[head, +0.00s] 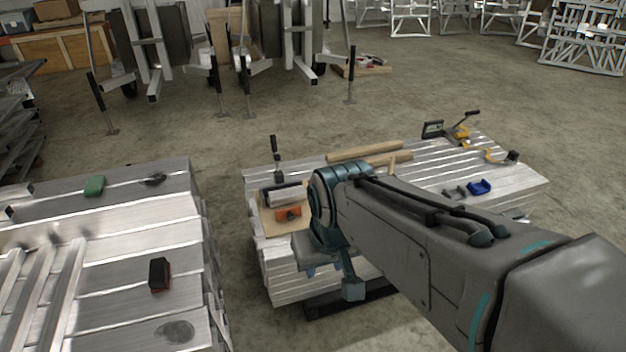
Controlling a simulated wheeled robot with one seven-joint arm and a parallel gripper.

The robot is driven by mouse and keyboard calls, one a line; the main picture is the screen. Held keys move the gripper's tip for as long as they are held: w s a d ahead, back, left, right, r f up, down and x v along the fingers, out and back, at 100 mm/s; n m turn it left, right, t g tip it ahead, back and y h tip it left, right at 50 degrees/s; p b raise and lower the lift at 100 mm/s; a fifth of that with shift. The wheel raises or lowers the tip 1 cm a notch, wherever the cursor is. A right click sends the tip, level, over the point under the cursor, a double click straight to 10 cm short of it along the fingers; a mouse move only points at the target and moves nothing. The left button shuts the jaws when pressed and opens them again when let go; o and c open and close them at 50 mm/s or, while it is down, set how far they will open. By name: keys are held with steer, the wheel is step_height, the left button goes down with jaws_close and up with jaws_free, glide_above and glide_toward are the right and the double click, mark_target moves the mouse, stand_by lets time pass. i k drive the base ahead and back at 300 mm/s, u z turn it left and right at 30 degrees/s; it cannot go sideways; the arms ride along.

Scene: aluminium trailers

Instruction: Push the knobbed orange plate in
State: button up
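The orange plate (288,213) with a dark knob on its face sits at the left end of the middle stack of aluminium planks. It is on or against a light wooden piece, just in front of a silver block. Whether it stands out from what is behind it is too small to tell. My gripper (329,272) hangs at the end of my arm, right of and lower than the plate in the picture, by the front side of the stack. The plate appears apart from it. My wrist hides part of the gripper, and its fingers are not clear enough to judge their opening.
The middle plank stack (435,185) also carries wooden bars (365,150), a blue clamp-like part (479,187) and a yellow tool (459,134). A left stack (110,215) holds a green block (94,186) and a dark brush-like block (159,274). A floor gap separates the stacks.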

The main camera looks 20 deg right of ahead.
mark_target(290, 214)
steer(key=z, duration=0.35)
steer(key=i, duration=1.2)
steer(key=u, duration=0.3)
